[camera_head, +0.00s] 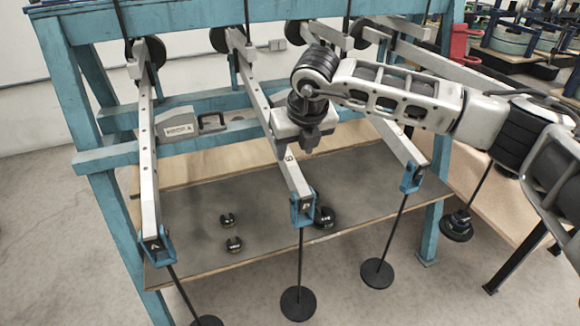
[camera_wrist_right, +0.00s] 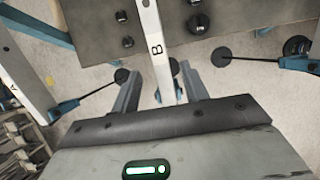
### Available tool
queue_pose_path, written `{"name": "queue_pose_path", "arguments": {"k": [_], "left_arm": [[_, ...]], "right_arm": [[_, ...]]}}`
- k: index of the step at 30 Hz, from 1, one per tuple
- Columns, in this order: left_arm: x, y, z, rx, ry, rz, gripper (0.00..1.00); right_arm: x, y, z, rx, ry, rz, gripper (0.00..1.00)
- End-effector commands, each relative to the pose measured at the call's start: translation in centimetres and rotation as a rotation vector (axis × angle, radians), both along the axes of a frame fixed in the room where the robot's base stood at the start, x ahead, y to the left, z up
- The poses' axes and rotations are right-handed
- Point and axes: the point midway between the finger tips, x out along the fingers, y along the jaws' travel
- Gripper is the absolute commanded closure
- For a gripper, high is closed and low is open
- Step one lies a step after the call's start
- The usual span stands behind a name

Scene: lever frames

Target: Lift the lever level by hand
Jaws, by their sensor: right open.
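Several grey lever beams hang in the blue frame (camera_head: 125,156), sloping down toward the front. The left lever (camera_head: 146,150) has an end tag that looks like A. The middle lever (camera_head: 258,92) is marked B in the right wrist view (camera_wrist_right: 152,30). The right lever (camera_head: 399,143) also slopes down. Each has a blue end clevis with a rod and black disc hanging below. My right gripper (camera_head: 308,148) is over the middle lever. In its wrist view the open fingers (camera_wrist_right: 160,92) lie either side of the beam; whether they touch it is unclear. My left gripper is out of view.
Small black weights (camera_head: 228,220) lie on the grey board (camera_head: 190,205) under the levers. Another dark weight (camera_head: 323,217) is beside the middle lever's end. Floor in front is clear apart from the hanging discs (camera_head: 298,303).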

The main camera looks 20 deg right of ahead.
Motion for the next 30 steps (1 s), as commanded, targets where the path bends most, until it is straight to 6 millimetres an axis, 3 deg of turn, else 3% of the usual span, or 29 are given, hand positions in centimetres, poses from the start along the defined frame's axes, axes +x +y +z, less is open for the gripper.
{"name": "queue_pose_path", "arguments": {"k": [6,12,25,26,30], "left_arm": [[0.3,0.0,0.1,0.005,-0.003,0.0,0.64],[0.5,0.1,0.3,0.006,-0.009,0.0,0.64],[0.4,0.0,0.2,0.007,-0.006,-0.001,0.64],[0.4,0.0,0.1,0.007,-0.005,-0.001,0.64],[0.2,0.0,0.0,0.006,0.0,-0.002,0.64]], "right_arm": [[1.7,0.1,-4.4,0.0,0.003,0.001,0.55],[2.9,0.2,-7.0,0.001,0.001,0.003,0.55],[3.3,0.2,-8.0,0.001,-0.001,0.003,0.55],[3.3,0.2,-8.0,0.001,-0.001,0.003,0.61],[3.3,0.2,-8.0,0.001,-0.001,0.003,1.0]]}}
